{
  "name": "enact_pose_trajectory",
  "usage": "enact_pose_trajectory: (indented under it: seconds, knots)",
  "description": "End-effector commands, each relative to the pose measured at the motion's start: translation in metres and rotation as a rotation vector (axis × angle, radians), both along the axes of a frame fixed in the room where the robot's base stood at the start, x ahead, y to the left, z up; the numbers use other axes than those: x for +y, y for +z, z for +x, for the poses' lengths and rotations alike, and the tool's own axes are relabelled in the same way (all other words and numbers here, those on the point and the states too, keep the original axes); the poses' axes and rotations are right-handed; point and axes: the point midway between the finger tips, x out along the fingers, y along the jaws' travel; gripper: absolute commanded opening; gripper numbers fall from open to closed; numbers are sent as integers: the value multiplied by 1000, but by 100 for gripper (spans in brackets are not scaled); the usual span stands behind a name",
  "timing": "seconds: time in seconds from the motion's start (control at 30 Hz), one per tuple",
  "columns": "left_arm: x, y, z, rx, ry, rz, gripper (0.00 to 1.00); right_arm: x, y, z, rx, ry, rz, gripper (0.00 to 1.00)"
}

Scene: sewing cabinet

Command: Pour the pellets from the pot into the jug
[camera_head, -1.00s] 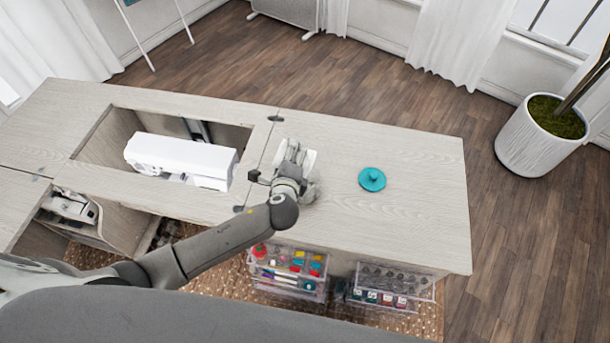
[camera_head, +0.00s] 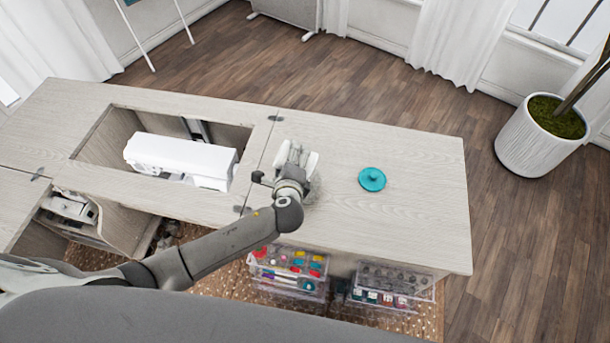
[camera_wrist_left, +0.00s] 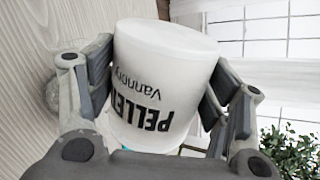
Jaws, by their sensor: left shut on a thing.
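My left gripper (camera_head: 296,158) is above the cabinet top, just right of the hinged seam. In the left wrist view the gripper (camera_wrist_left: 165,85) is shut on a white pot (camera_wrist_left: 170,70) marked "PELLET" and "Vannory", one finger on each side. The pot's lettering is upside down in that view, and the tabletop stands along the left edge, so the pot looks tipped well over. A faint clear shape, perhaps the jug (camera_wrist_left: 52,95), shows beside the left finger. The gripper mostly hides the jug in the head view. Pellets cannot be made out.
A teal lid (camera_head: 372,180) lies on the cabinet top (camera_head: 420,215), right of the gripper. A white sewing machine (camera_head: 180,160) sits in the opening at left. Clear drawers (camera_head: 290,270) stand below the front edge. The right part of the top is clear.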

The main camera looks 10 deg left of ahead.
Motion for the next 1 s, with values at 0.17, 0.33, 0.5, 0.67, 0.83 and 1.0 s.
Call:
enact_pose_trajectory:
  seconds: [0.17,0.33,0.5,0.67,0.83,1.0]
  knots:
    - [-1,0,0,-1,0,12,47,0,0,0,0,0,0,100]
    - [-2,-1,0,-1,0,22,47,0,-1,0,0,0,0,100]
    - [-3,-2,0,-3,0,34,47,0,-1,0,0,0,0,100]
    - [-3,-1,0,-3,0,44,47,0,0,0,0,0,0,100]
    - [-4,-1,0,-3,0,55,47,0,0,0,0,0,0,100]
    - [12,13,1,0,0,-98,47,1,6,0,0,0,1,100]
